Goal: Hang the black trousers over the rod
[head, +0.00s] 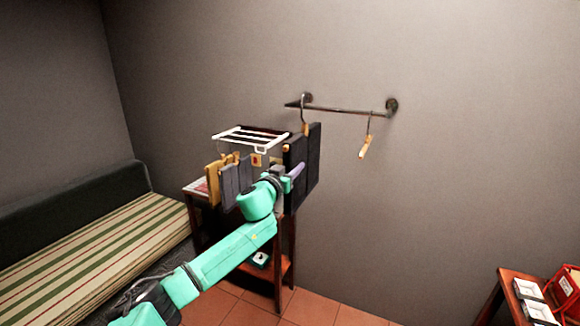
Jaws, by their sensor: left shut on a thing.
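The black trousers (314,160) are a dark folded panel below the left part of the wall rod (345,109). A wooden hanger (305,129) shows at their top, and its thin hook reaches up to the rod's left end. I cannot tell whether the hook rests on the rod. My left gripper (287,184) is at the trousers' lower left side, shut on them, its fingertips partly hidden. My right gripper is out of view.
Another wooden hanger (366,146) hangs empty near the rod's right end. A wooden stand (283,240) with a white rack (250,136) and other hanging dark pieces is behind my arm. A striped bench (90,240) is left; a small red-brown table (513,275) is lower right.

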